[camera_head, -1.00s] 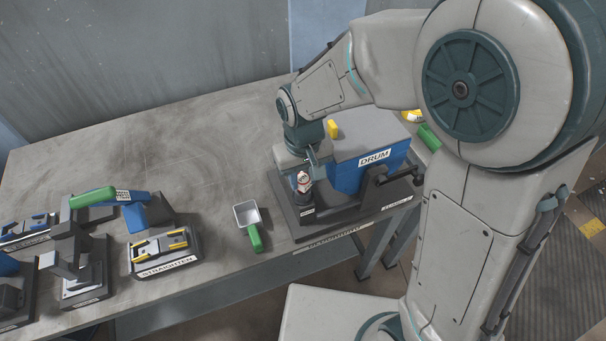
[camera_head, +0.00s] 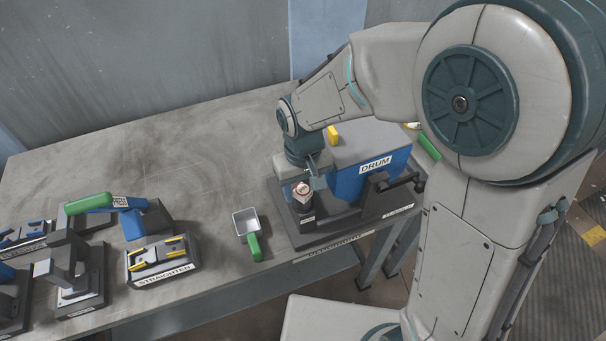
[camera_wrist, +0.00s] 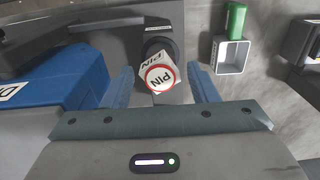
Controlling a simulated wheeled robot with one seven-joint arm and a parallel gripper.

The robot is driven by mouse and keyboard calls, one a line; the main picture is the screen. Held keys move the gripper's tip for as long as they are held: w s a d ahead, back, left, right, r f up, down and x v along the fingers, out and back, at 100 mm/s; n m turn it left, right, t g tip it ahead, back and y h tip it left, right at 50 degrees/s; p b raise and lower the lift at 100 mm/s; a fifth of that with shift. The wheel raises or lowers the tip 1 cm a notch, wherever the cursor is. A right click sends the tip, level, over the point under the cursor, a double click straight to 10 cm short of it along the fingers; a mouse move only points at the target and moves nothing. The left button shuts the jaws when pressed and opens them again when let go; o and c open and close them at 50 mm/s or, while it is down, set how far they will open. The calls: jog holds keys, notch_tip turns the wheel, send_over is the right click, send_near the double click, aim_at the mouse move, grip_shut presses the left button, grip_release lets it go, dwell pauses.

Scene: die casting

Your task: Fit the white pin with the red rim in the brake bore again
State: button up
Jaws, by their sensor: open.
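The white pin (camera_head: 302,188) with the red rim stands at the top of a dark round post (camera_head: 304,207), at the front left of the DRUM fixture. In the wrist view the pin (camera_wrist: 160,78) shows its PIN face inside the red ring, with a second PIN label on its side. The dark post (camera_wrist: 158,46) shows just beyond it. My gripper (camera_wrist: 163,76) is open, with one blue-grey finger on each side of the pin and visible gaps. In the head view my gripper (camera_head: 309,170) is just behind the pin. The bore mouth is hidden, so the pin's depth cannot be told.
The blue DRUM housing (camera_head: 358,180) with a dark crank (camera_head: 405,183) stands close to the right of the post. A small tray (camera_head: 246,221) with a green handle lies to the left. The STRAIGHTEN fixture (camera_head: 162,262) and a green-handled press (camera_head: 90,203) stand farther left. The back left tabletop is clear.

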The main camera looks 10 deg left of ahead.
aim_at(304, 189)
notch_tip(304, 189, up, 14)
jog(key=shift+f+b, duration=0.2)
jog(key=shift+b, duration=0.1)
jog(key=shift+d, duration=0.1)
dwell(0.7)
jog(key=s+d+f+m+t, duration=0.1)
jog(key=s+d+m, duration=0.2)
jog(key=d, duration=0.8)
jog(key=s+d+f+m+t, duration=0.1)
jog(key=s+d, duration=0.4)
jog(key=d, duration=0.6)
jog(key=shift+d+f+m+t, duration=0.2)
jog(key=shift+f+m+t, duration=0.3)
jog(key=shift+m, duration=0.7)
jog(key=shift+r, duration=0.2)
